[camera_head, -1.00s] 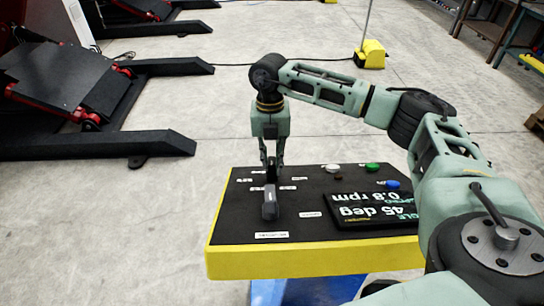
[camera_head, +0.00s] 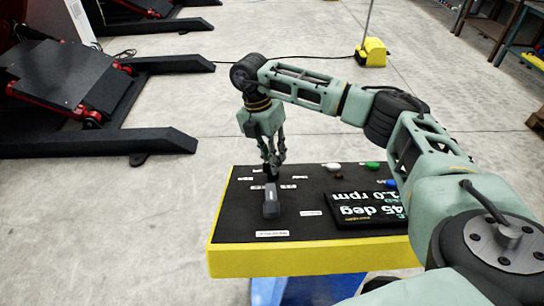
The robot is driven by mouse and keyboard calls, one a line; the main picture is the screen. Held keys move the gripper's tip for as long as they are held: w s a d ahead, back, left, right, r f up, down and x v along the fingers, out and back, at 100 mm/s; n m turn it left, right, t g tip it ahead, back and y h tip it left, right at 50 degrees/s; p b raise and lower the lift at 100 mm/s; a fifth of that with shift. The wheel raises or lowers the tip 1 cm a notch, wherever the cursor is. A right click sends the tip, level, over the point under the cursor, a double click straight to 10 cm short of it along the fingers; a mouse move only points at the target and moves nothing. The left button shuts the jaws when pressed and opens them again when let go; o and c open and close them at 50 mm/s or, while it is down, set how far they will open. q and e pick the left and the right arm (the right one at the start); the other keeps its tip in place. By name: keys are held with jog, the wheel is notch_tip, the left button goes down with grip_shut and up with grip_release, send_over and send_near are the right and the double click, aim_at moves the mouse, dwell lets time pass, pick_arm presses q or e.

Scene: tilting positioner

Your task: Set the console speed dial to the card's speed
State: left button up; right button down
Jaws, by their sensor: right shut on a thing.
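The console (camera_head: 230,222) has a black top and a yellow front edge. My right gripper (camera_head: 272,168) points down at the back left part of its top, shut on what looks like the speed dial, which the fingers mostly hide. A dark grey lever-like handle (camera_head: 271,204) stands just in front of the gripper. I cannot make out a separate card with a speed. My left gripper is out of view.
White, green and blue buttons (camera_head: 372,166) sit at the console's back right, partly close to my right arm. Small white labels (camera_head: 272,233) lie on its top. Black platforms with red parts (camera_head: 60,80) stand at left. The floor between is clear.

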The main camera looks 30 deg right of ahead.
jog(key=c, duration=1.6)
grip_release()
jog(key=shift+c, duration=0.2)
jog(key=v, duration=1.2)
